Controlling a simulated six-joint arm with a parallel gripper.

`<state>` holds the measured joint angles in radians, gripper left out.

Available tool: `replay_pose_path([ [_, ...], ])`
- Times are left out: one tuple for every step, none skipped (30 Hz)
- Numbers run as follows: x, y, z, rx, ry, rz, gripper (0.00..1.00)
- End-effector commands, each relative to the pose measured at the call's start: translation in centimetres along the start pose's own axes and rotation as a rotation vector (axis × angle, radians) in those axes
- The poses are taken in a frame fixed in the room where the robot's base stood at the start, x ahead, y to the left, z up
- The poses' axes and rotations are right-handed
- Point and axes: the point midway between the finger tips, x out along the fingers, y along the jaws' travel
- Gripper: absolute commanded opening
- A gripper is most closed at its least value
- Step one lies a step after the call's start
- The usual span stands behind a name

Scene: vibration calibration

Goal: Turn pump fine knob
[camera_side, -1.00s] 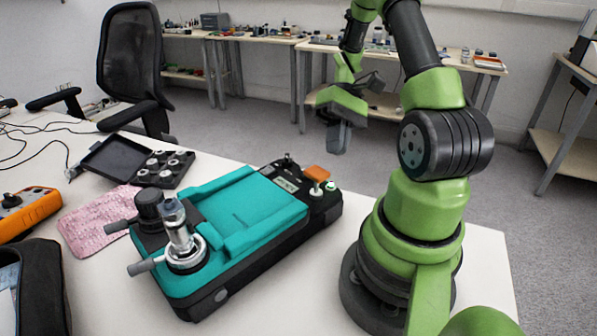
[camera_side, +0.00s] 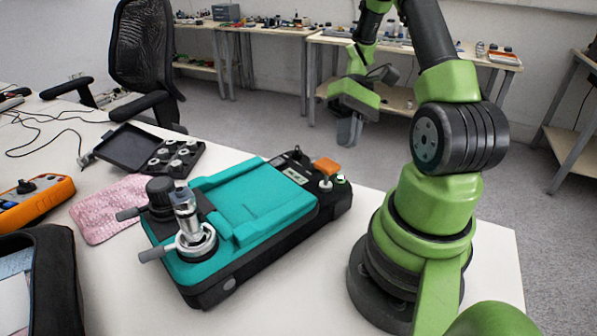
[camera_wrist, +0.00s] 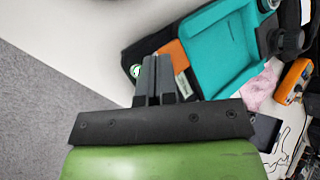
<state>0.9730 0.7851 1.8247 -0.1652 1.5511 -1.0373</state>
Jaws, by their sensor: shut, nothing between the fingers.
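The pump (camera_side: 255,205) is a teal and black unit lying on the white table, left of my arm's base. At its near left end are a large black knob (camera_side: 159,190) and a silver fitting with a ring (camera_side: 193,240), each with a small dark grip pointing left. I cannot tell which of them is the fine knob. An orange lever (camera_side: 327,166) is at its far right end. My gripper (camera_side: 349,132) is shut and empty, raised beyond that end, away from the knobs. In the wrist view my gripper's fingers (camera_wrist: 154,75) appear beside the orange lever (camera_wrist: 178,55).
A pink cloth (camera_side: 108,208), an open black case with small parts (camera_side: 128,150), an orange meter (camera_side: 33,203) and a black bag (camera_side: 57,285) lie left of the pump. Cables (camera_side: 50,118) cross the far left. A chair (camera_side: 147,60) stands behind. The table before the pump is clear.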

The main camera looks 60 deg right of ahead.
Motion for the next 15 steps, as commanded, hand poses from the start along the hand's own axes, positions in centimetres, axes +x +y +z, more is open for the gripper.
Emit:
replay_pose_path([
  [0.0,0.0,0.0,0.0,0.0,0.0,0.0],
  [0.0,0.0,0.0,0.0,0.0,0.0,0.0],
  [0.0,0.0,0.0,0.0,0.0,0.0,0.0],
  [0.0,0.0,0.0,0.0,0.0,0.0,0.0],
  [0.0,0.0,0.0,0.0,0.0,0.0,0.0],
  [0.0,0.0,0.0,0.0,0.0,0.0,0.0],
  [0.0,0.0,0.0,0.0,0.0,0.0,0.0],
  [0.0,0.0,0.0,0.0,0.0,0.0,0.0],
  [0.0,0.0,0.0,0.0,0.0,0.0,0.0],
  [0.0,0.0,0.0,0.0,0.0,0.0,0.0],
  [0.0,0.0,0.0,0.0,0.0,0.0,0.0],
  [0.0,0.0,0.0,0.0,0.0,0.0,0.0],
  [0.0,0.0,0.0,0.0,0.0,0.0,0.0],
  [0.0,0.0,0.0,0.0,0.0,0.0,0.07],
  [0.0,-0.01,-0.01,0.004,0.001,0.003,0.16],
])
